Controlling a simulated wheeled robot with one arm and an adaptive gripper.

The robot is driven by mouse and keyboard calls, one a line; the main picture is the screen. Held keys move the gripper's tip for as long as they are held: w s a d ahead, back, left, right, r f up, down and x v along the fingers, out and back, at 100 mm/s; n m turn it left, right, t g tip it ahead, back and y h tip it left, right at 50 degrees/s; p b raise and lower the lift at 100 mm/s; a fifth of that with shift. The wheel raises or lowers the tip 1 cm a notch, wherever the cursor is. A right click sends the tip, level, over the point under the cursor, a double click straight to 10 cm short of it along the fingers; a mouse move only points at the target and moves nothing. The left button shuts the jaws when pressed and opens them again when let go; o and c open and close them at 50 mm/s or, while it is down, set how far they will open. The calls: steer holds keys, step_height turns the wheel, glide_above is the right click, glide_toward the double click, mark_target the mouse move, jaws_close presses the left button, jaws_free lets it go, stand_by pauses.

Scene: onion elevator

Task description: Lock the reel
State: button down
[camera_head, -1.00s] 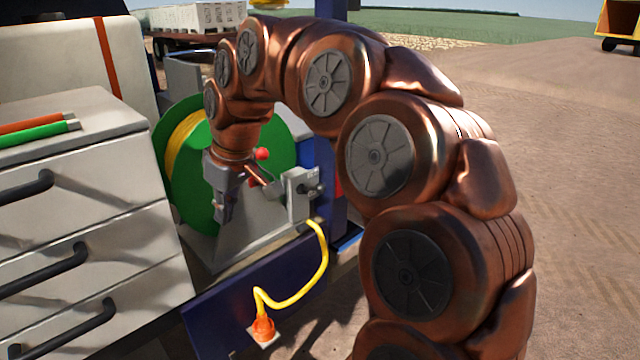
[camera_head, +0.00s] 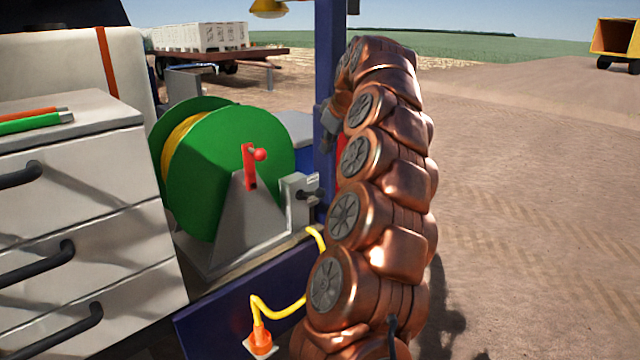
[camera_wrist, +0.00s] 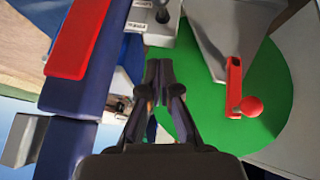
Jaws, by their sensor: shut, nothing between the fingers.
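The green reel (camera_head: 215,165), with yellow cable (camera_head: 178,143) wound on it, stands on a grey bracket (camera_head: 245,225). Its red crank (camera_head: 249,168) ends in a red knob and points up in the head view; the crank also shows in the wrist view (camera_wrist: 233,88). A small grey block with a black knob (camera_head: 309,194) sits at the bracket's right side; the knob shows at the top of the wrist view (camera_wrist: 163,15). My gripper (camera_head: 326,122) is beside the blue post, partly hidden by my arm. In the wrist view its fingers (camera_wrist: 159,68) are together and empty, apart from crank and knob.
The blue post (camera_head: 326,60) stands close to my gripper; a red plate (camera_wrist: 78,38) is on it in the wrist view. A drawer cabinet (camera_head: 75,215) is at left. Open ground lies right.

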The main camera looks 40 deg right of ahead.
stand_by(0.3)
steer(key=p, duration=0.3)
glide_above(320, 191)
steer(key=w, duration=0.1)
steer(key=f, duration=0.8)
steer(key=shift+a+f, duration=0.2)
steer(key=shift+a, duration=0.15)
steer(key=shift+s+d+f, duration=0.2)
steer(key=shift+f, duration=0.45)
steer(key=shift+s+d+f, duration=0.1)
steer(key=shift+s+f, duration=0.05)
steer(key=shift+f, duration=0.45)
steer(key=shift+s+d+f, duration=0.1)
steer(key=shift+f, duration=0.5)
steer(key=shift+f, duration=0.15)
